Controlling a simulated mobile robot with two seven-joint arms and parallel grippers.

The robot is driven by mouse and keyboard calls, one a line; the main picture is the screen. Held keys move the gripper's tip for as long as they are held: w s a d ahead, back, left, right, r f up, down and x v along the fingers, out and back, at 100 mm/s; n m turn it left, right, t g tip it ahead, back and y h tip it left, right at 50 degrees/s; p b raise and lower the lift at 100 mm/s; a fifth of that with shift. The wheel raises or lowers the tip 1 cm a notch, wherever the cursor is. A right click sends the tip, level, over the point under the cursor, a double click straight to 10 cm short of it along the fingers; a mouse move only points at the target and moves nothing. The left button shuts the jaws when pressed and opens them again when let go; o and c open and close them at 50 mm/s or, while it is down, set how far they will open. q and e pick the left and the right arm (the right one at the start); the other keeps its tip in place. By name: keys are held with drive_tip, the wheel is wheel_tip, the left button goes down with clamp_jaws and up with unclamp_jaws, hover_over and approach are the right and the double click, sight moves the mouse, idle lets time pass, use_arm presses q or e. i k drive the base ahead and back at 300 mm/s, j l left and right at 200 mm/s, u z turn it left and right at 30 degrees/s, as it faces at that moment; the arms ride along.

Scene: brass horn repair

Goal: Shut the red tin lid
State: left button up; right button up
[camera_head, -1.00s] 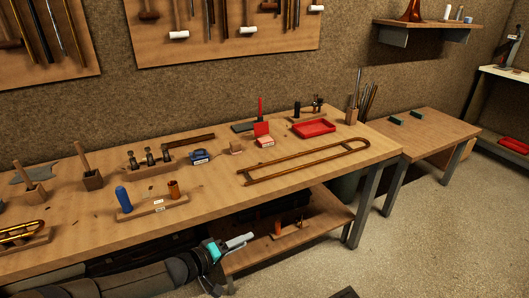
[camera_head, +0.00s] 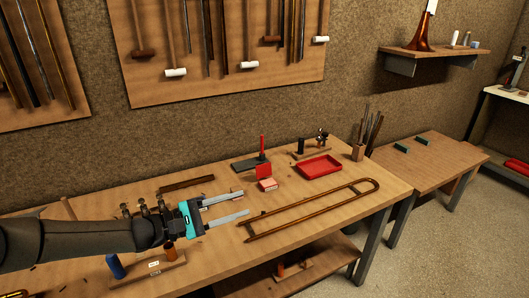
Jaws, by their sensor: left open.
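The red tin (camera_head: 267,184) stands on the workbench, left of the red tray. Its red lid (camera_head: 263,170) stands up at the back of the tin, open. My left gripper (camera_head: 245,202) is above the bench to the left of and in front of the tin, apart from it. Its two fingers are spread and point right, with nothing between them. My right gripper is not in view.
A long brass slide (camera_head: 312,211) lies on the workbench (camera_head: 222,264) to the right of the gripper. A red tray (camera_head: 319,167) lies right of the tin. A dark stand with a red upright (camera_head: 262,148) is behind it. A blue cylinder (camera_head: 115,266) stands at the front left.

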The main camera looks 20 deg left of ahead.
sight(263, 170)
drive_tip(key=i+j, duration=1.1)
drive_tip(key=i, duration=0.25)
